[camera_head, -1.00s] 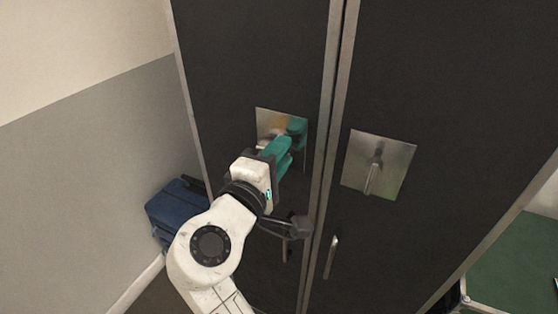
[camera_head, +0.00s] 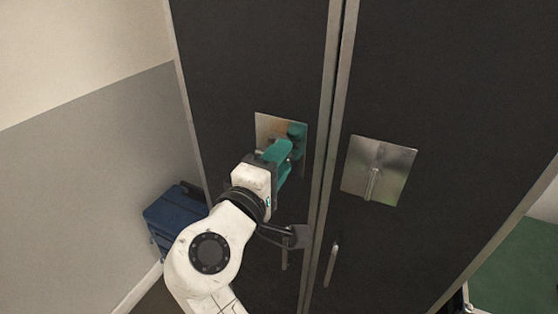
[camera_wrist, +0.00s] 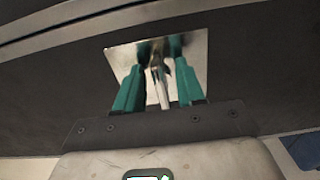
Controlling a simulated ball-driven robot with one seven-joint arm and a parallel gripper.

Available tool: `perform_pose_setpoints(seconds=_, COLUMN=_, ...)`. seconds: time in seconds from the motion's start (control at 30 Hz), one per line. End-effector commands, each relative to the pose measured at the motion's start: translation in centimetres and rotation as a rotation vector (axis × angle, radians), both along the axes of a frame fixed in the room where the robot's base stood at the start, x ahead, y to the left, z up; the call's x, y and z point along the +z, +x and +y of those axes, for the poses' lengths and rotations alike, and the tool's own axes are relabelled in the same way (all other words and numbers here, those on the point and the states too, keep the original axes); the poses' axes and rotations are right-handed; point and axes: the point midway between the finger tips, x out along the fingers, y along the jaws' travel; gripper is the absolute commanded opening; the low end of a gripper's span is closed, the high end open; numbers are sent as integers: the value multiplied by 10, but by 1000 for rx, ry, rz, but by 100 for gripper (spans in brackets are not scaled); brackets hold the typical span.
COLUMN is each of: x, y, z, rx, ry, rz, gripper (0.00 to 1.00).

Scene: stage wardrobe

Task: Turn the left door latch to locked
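The left door latch is a metal lever on a square steel plate (camera_head: 267,124) on the left dark door. In the head view my gripper (camera_head: 291,150) hides most of the lever. In the wrist view the lever (camera_wrist: 160,88) points down toward the camera in front of the shiny plate (camera_wrist: 119,58). My gripper (camera_wrist: 160,78) has its teal fingers on either side of the lever, with gaps visible, so it looks open around it. I cannot tell whether a finger touches it.
The right door has a similar plate (camera_head: 398,173) with its lever (camera_head: 372,184) hanging down. Below are slim door handles (camera_head: 331,264). A blue case (camera_head: 172,215) stands by the wall at left. A green surface (camera_head: 520,265) is at lower right.

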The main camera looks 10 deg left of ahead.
Motion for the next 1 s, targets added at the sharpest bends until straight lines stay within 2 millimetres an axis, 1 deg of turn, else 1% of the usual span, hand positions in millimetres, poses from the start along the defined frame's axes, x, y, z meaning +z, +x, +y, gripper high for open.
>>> perform_pose_setpoints(seconds=0.13, x=0, y=-3, z=2, rx=2, ry=0, rz=-1, gripper=38)
perform_pose_setpoints(seconds=0.23, x=0, y=-13, z=6, rx=4, ry=0, rz=-2, gripper=38)
perform_pose_setpoints(seconds=0.37, x=0, y=-34, z=14, rx=5, ry=1, rz=-1, gripper=38)
perform_pose_setpoints(seconds=0.5, x=0, y=-60, z=23, rx=5, ry=1, rz=0, gripper=38)
perform_pose_setpoints(seconds=0.7, x=-1, y=-89, z=34, rx=3, ry=-1, rz=0, gripper=38)
perform_pose_setpoints(seconds=0.83, x=0, y=-99, z=36, rx=1, ry=0, rz=-1, gripper=38)
perform_pose_setpoints(seconds=1.0, x=0, y=-102, z=37, rx=-1, ry=0, rz=0, gripper=38)
